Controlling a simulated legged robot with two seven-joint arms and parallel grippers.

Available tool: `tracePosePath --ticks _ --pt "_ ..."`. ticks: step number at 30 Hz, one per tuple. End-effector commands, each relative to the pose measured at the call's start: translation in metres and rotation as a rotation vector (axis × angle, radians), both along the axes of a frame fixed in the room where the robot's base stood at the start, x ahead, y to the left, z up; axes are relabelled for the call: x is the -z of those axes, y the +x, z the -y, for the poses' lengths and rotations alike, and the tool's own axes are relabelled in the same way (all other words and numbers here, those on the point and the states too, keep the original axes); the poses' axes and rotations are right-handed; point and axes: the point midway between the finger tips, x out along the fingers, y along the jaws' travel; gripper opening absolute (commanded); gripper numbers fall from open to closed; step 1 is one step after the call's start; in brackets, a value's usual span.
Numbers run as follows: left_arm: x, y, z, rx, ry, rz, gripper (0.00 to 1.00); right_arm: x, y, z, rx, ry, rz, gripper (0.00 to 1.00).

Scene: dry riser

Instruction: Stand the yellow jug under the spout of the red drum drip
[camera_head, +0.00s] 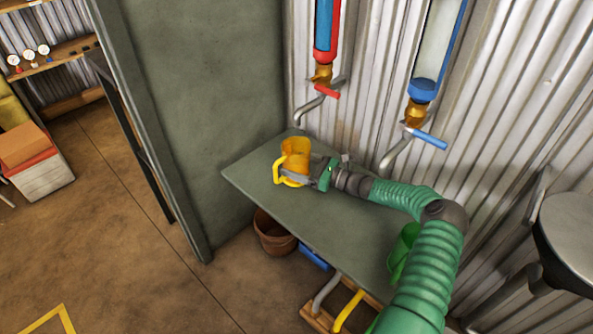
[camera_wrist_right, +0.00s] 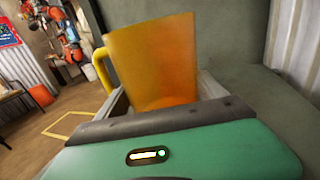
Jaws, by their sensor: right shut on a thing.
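The yellow jug (camera_head: 296,148) is upright at the far left part of the grey-green shelf (camera_head: 260,180), with its handle to the lower left. I cannot tell whether its base touches the shelf. My right gripper (camera_head: 298,172) is shut on the jug, which also fills the middle of the right wrist view (camera_wrist_right: 152,60). The red drum drip (camera_head: 327,30) hangs on the wall with a brass valve, a red lever and a grey spout (camera_head: 305,112). The spout's end is just above and behind the jug in the head view. My left gripper is not in view.
A blue drum drip (camera_head: 424,88) with a blue lever (camera_head: 430,140) hangs to the right. A green jug (camera_head: 402,250) stands near the shelf's right end, partly behind my arm. A grey partition (camera_head: 200,110) bounds the left. A brown bucket (camera_head: 272,232) is below.

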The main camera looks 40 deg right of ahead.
Motion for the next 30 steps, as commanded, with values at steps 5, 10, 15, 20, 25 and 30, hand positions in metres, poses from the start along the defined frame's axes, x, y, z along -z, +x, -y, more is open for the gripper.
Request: tracePosePath --ticks 5,10,15,20,25,30 --pt "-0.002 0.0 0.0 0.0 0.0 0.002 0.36 0.003 -0.001 0.0 0.001 -0.003 -0.01 0.84" --pt "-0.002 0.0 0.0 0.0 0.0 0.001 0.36 0.002 -0.001 0.0 0.002 -0.002 -0.008 1.0" --pt "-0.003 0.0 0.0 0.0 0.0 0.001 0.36 0.002 -0.001 0.0 0.002 -0.002 -0.008 1.0" --pt "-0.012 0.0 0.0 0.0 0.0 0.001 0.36 -0.002 -0.015 0.007 0.004 -0.002 -0.008 1.0" --pt "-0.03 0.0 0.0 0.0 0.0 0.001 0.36 -0.004 -0.054 0.024 0.006 -0.001 -0.008 1.0" --pt "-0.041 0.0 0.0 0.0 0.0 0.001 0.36 -0.002 -0.091 0.039 0.004 -0.003 -0.009 1.0"
